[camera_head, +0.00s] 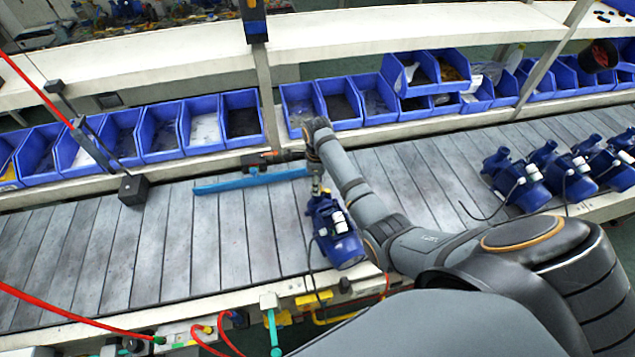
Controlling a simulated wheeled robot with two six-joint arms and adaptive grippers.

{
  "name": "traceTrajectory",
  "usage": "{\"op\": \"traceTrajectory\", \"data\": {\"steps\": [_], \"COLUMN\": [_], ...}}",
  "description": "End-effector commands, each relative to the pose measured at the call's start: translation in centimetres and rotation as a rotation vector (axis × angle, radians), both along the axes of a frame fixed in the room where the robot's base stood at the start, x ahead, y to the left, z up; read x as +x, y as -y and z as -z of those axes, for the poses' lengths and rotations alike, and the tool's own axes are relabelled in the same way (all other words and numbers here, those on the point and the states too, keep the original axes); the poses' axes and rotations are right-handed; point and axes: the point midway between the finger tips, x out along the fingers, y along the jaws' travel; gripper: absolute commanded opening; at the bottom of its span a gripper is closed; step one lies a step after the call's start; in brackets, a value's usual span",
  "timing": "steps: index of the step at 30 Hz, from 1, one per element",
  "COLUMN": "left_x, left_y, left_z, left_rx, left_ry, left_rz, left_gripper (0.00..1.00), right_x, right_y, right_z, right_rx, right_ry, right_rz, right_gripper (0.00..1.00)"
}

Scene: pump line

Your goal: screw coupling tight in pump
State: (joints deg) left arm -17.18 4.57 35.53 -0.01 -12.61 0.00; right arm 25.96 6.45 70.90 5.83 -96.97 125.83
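A blue pump (335,232) with white parts on its side stands on the grey slatted line near its front edge, in the middle of the head view. My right arm comes in from the right and bends down over it. My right gripper (316,184) is small in the picture and sits at the pump's top end. Its fingers are too small to tell open from shut. I cannot make out the coupling, which may be hidden at the gripper. My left gripper is not in view.
A blue bar (252,180) lies across the line behind the pump. Several more blue pumps (566,174) stand at the right. A row of blue bins (160,132) runs along the back. A black block (134,190) stands at the left. The left part of the line is mostly clear.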

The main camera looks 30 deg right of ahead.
Motion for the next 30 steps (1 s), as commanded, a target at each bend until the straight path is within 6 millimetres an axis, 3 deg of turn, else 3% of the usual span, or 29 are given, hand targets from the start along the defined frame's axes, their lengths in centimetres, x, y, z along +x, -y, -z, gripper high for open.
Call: {"op": "traceTrajectory", "data": {"steps": [4,10,19,25,30], "left_x": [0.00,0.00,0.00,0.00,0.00], "left_y": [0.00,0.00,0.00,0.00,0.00], "left_z": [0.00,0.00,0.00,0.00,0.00], "left_rx": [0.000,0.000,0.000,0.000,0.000], "left_ry": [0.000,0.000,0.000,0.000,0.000], "left_rz": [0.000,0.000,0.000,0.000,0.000], "left_gripper": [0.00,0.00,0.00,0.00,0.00], "right_x": [0.00,-0.01,-0.01,-0.01,-0.01], "right_y": [0.00,-0.01,0.00,0.00,0.00], "right_z": [0.00,0.00,0.00,0.00,0.00], "right_rx": [0.000,0.000,0.000,0.000,0.000], "right_ry": [0.000,0.000,0.000,0.000,0.000], "right_rz": [-0.037,-0.282,-0.322,-0.570,-0.605], "right_gripper": [0.41,0.41,0.41,0.41,0.41]}}
